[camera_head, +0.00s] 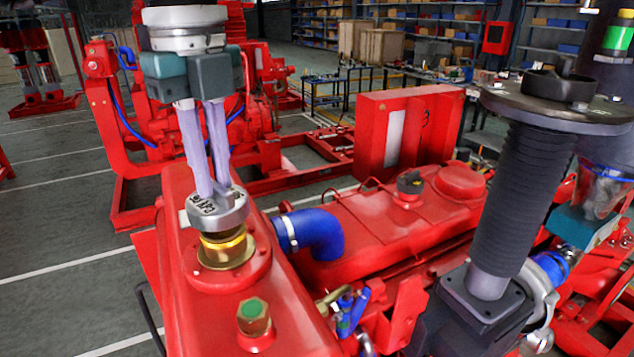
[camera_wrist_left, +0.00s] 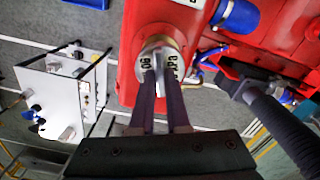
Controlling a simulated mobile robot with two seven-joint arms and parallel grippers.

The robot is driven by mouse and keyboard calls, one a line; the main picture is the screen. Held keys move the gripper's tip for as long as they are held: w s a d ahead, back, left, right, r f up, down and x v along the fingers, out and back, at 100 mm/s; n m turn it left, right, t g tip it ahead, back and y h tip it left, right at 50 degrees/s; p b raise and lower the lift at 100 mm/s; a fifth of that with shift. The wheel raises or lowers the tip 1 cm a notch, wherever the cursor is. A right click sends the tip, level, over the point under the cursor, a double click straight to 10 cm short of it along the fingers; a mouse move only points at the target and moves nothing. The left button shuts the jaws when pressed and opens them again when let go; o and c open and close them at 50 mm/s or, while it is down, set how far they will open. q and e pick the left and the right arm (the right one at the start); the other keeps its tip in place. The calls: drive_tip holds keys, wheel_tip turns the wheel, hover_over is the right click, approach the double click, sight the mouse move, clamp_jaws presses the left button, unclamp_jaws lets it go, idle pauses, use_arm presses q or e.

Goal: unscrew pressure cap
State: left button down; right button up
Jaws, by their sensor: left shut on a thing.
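The pressure cap (camera_head: 217,209) is a round grey metal cap with dark lettering on its top. It sits over a brass filler neck (camera_head: 226,247) on top of the red tank (camera_head: 187,255), and I cannot tell whether any gap lies between cap and neck. My left gripper (camera_head: 215,190) points down from above, its two pale purple fingers shut on the raised middle of the cap. The left wrist view also shows the cap (camera_wrist_left: 151,48) between the fingertips, with lettering on both sides of them. My right gripper is not in view.
A brass plug (camera_head: 254,318) with a green top stands in front of the neck. A blue hose (camera_head: 310,233) joins the tank on the right. A black ribbed pipe (camera_head: 520,190) rises at the right. A white box (camera_wrist_left: 65,88) with fittings shows in the left wrist view.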

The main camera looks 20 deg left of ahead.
use_arm(q)
drive_tip(key=shift+r+p, duration=1.45)
drive_tip(key=shift+r, duration=0.75)
